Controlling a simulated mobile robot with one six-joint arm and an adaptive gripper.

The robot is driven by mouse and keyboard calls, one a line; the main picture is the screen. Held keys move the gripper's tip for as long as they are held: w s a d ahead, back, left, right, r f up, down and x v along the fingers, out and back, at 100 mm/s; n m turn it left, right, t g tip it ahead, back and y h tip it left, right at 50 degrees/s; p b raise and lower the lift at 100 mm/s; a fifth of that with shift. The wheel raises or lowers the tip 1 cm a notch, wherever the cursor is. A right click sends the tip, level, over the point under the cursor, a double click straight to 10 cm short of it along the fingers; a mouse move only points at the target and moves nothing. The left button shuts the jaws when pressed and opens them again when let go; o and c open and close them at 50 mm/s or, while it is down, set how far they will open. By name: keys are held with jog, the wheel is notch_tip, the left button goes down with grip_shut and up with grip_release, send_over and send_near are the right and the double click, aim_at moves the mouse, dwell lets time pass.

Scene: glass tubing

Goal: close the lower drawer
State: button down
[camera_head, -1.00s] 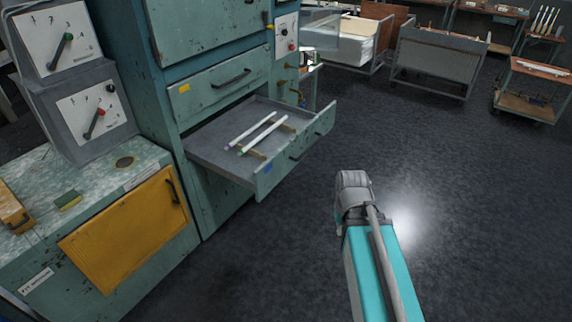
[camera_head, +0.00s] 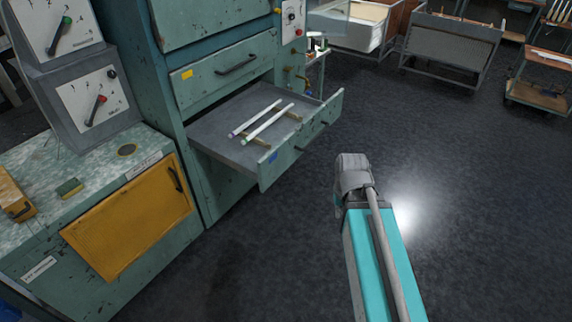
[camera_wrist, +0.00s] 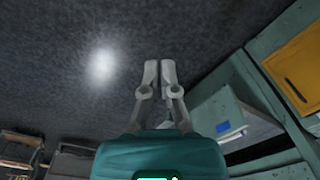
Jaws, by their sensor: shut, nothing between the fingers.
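The lower drawer (camera_head: 306,138) is pulled out of the green cabinet, and two pale tubes (camera_head: 266,123) lie on wooden strips inside it. Its front has a dark handle and a blue tag. In the wrist view the drawer (camera_wrist: 226,116) shows at the right, with the blue tag visible. My gripper (camera_wrist: 160,62) is shut and empty, with its two fingers side by side over the dark floor. It is apart from the drawer. In the head view my arm reaches out to the right of the drawer front, and the fingers are hidden behind the wrist.
A closed upper drawer (camera_head: 226,69) with a yellow tag sits above the lower one. A green bench with a yellow door (camera_head: 130,222) stands at the left. Carts (camera_head: 452,45) stand at the back right. The floor (camera_head: 480,190) around my arm is clear.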

aim_at(280, 161)
jog(key=w+a+f+m+t+y+b, duration=0.2)
jog(key=w+a+f+m+y+b, duration=0.25)
jog(key=w+f+b, duration=0.4)
jog(key=w+a+f+m+t+y+b, duration=0.2)
jog(key=w+a+f+m+y+b, duration=0.3)
jog(key=w+b, duration=0.5)
jog(key=w+d+f+m+t+y+b, duration=0.2)
jog(key=w+f+m+t+b, duration=0.1)
jog(key=w+m+b, duration=0.4)
jog(key=w+d+f+m+t+y+b, duration=0.2)
jog(key=w+m+b, duration=0.6)
jog(key=b, duration=0.4)
jog(key=shift+w+d+f+t+y+b, duration=0.2)
jog(key=shift+w+f+t+y+b, duration=0.2)
jog(key=shift+f+t, duration=0.35)
jog(key=shift+r+m, duration=0.1)
jog(key=shift+m, duration=0.15)
jog(key=x, duration=1.4)
